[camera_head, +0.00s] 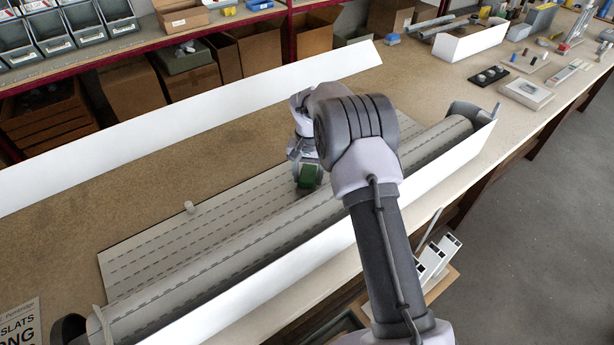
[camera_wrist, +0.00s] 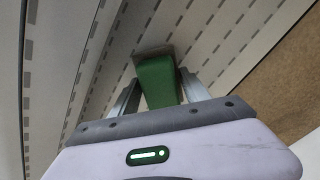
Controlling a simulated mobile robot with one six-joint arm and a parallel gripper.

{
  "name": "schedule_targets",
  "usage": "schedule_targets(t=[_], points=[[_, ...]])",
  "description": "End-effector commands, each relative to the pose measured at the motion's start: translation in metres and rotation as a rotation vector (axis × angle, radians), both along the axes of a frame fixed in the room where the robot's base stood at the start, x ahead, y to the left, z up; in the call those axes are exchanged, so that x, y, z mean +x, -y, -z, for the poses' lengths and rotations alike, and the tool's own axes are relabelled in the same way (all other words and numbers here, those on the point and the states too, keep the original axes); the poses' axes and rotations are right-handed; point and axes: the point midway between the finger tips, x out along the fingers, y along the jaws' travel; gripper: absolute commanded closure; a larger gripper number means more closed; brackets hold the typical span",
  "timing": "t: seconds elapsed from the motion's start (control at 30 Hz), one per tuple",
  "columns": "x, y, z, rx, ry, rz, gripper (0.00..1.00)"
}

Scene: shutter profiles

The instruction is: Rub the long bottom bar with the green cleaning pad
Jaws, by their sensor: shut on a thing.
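The green cleaning pad (camera_head: 309,175) is between the fingers of my gripper (camera_head: 304,166), over the slatted grey shutter (camera_head: 200,238) on the bench. In the wrist view the pad (camera_wrist: 157,82) sits between the two metal fingers of my gripper (camera_wrist: 158,92), with a grey-brown layer at its far end. I cannot tell whether the pad touches the slats. Two long white strips could be the bottom bar: one along the back (camera_head: 180,125) and one along the front beside the grey roll (camera_head: 270,285). I cannot tell which; my pad is apart from both.
The grey roll (camera_head: 210,265) lies along the shutter's front side, partly hidden by my arm. Bare bench (camera_head: 120,205) lies between shutter and back strip. Tools and boxes crowd the far right.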

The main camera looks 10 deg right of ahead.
Motion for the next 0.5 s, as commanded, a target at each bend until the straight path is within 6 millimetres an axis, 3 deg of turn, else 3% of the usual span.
schedule_targets(t=[0.03, 0.5], points=[[0.000, 0.000, -0.013, -0.001, 0.004, 0.000, 0.84], [-0.005, 0.000, -0.055, -0.001, 0.004, -0.001, 0.84]])
